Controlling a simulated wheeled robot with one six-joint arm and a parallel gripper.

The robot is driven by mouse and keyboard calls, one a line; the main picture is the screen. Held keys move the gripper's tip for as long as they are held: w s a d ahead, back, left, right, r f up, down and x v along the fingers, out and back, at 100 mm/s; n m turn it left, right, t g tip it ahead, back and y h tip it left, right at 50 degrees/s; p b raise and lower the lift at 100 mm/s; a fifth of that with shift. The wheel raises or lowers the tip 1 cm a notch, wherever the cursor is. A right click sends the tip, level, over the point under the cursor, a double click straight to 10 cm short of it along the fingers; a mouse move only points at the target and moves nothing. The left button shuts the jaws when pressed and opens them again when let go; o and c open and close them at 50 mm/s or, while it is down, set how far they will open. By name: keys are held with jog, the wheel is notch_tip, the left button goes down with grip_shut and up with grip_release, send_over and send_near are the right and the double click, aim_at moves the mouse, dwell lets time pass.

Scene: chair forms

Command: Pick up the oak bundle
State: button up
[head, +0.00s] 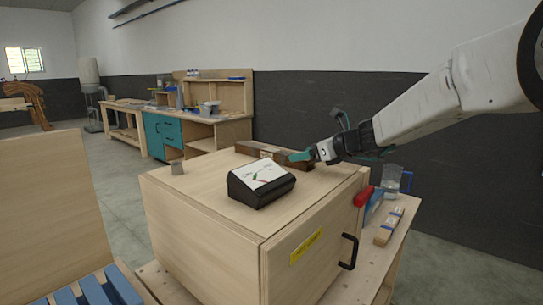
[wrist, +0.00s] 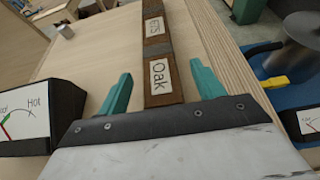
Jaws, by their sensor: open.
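The oak bundle (wrist: 162,75) is a dark brown strip with a pale "Oak" label, a second label and a grey band around it. It lies on top of the plywood cabinet (head: 205,193), where it shows as a brown bar (head: 268,152) near the back edge. My gripper (wrist: 160,72) is open, with one teal finger on each side of the bundle in the wrist view. The bundle's near end is hidden by the gripper body. In the head view, my gripper (head: 297,156) is at the bundle's right end; contact cannot be told.
A black box with a white dial face (head: 262,178) stands on the cabinet in front of the bundle. A lower ledge at right holds a red-handled tool (head: 363,197), a clear container (head: 391,183) and pale wood strips (head: 388,226).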

jog(key=x, duration=0.3)
jog(key=shift+w+a+f, duration=0.2)
jog(key=shift+a+f, duration=0.05)
jog(key=shift+a, duration=0.05)
jog(key=c, duration=1.3)
jog(key=shift+r, duration=0.1)
jog(key=shift+c, duration=0.2)
